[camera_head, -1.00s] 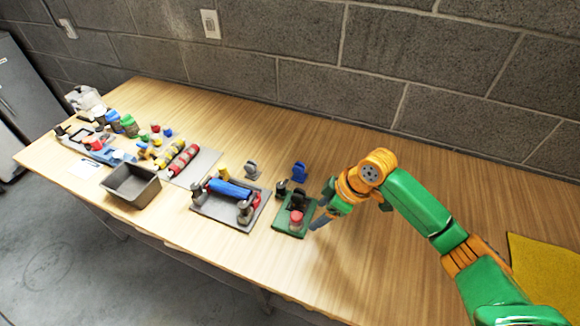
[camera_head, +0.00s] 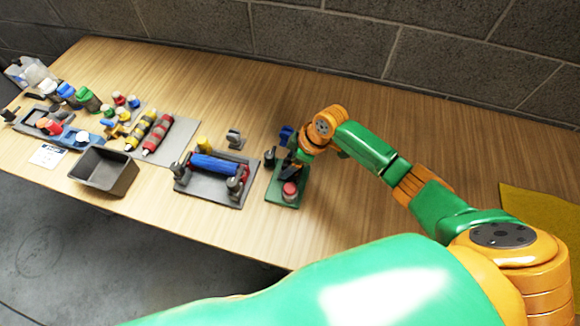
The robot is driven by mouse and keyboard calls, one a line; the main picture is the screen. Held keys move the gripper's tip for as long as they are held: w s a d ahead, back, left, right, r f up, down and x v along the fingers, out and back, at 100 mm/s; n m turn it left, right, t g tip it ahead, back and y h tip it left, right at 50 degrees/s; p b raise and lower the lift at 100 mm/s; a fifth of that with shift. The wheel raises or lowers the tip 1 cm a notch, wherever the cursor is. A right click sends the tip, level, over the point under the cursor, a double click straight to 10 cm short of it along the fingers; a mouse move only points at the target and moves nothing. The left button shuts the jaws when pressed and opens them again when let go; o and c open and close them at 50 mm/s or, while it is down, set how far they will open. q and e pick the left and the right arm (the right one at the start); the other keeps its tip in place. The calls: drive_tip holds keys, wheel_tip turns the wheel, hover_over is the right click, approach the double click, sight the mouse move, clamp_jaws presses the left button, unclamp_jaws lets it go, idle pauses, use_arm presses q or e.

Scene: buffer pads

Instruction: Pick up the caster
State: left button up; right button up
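Two small caster-like pieces stand on the table: a grey one (camera_head: 234,138) behind the grey tray with the blue roller, and a blue one (camera_head: 286,134) behind the green tray. I cannot tell which is the task's caster. My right gripper (camera_head: 294,160) points down over the back part of the green tray (camera_head: 284,197), just in front of the blue piece and partly hiding it. Its fingers are too small and dark to show whether they are open or shut. My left gripper is out of view.
The green tray holds a red-topped part (camera_head: 289,191) and dark parts. Left of it are the grey tray (camera_head: 212,196) with a blue roller (camera_head: 221,166), an empty dark bin (camera_head: 104,171) and several bottles. Bare table lies behind; a yellow mat (camera_head: 545,225) is at right.

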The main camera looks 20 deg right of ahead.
drive_tip(key=shift+s+r, duration=0.15)
drive_tip(key=shift+s, duration=0.05)
drive_tip(key=c, duration=0.7)
clamp_jaws()
drive_tip(key=shift+w, duration=0.1)
